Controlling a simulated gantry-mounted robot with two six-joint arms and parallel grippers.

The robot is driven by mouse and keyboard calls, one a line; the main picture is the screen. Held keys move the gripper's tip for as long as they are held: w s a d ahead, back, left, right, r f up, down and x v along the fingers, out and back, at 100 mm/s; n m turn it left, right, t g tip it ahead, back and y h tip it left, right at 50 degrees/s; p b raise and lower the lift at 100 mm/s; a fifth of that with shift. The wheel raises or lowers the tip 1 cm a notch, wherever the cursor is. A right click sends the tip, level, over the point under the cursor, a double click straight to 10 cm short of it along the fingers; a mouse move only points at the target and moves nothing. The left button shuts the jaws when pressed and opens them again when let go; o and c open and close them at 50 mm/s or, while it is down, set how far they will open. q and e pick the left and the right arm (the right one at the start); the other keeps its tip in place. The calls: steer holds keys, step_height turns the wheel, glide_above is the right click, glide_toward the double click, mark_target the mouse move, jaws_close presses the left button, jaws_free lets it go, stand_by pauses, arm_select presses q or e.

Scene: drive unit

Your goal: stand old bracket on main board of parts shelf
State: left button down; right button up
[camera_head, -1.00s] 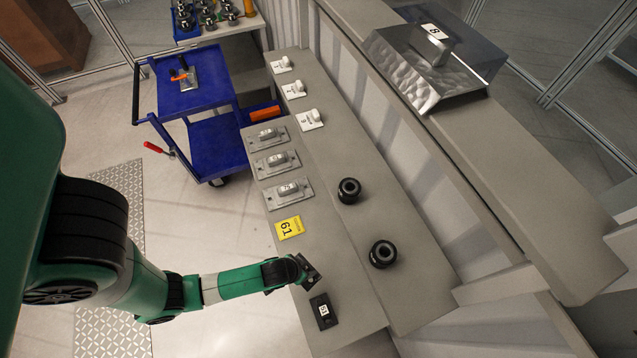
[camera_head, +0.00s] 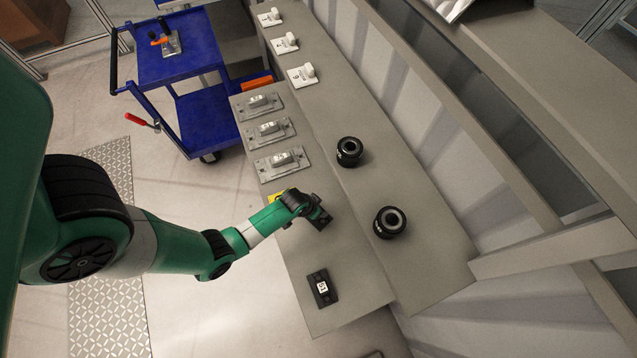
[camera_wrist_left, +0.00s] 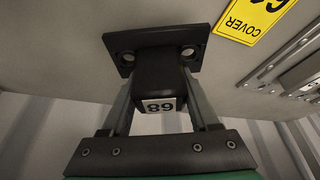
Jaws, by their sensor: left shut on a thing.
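My left gripper (camera_head: 314,214) is shut on a dark bracket, seen in the left wrist view (camera_wrist_left: 158,72). This bracket has a flat flange with two holes and a block with a white number label, gripped between the fingers. The held bracket is over the front board of the grey parts shelf (camera_head: 352,262), beside the yellow cover label (camera_wrist_left: 257,18). I cannot tell whether its flange touches the board. Another black bracket (camera_head: 322,288) with a white label lies on the same board, nearer its front end and apart from the gripper. My right gripper is not in view.
Several grey plates with raised blocks (camera_head: 279,160) line the board beyond the gripper. Two black ring-shaped parts (camera_head: 390,222) and several white parts (camera_head: 302,75) stand on the upper step. A blue cart (camera_head: 210,120) is at the left. The board is bare between gripper and lying bracket.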

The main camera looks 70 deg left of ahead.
arm_select(q)
steer(key=shift+w+a+f, duration=0.1)
steer(key=shift+w+a, duration=0.1)
steer(key=shift+w, duration=0.05)
steer(key=shift+w+a+f+b, duration=0.15)
steer(key=shift+f+b, duration=0.75)
steer(key=shift+f, duration=0.8)
steer(key=shift+f, duration=0.1)
steer(key=shift+f, duration=0.15)
steer(key=shift+c, duration=0.7)
jaws_free()
steer(key=p+v, duration=0.9)
steer(key=v, duration=0.3)
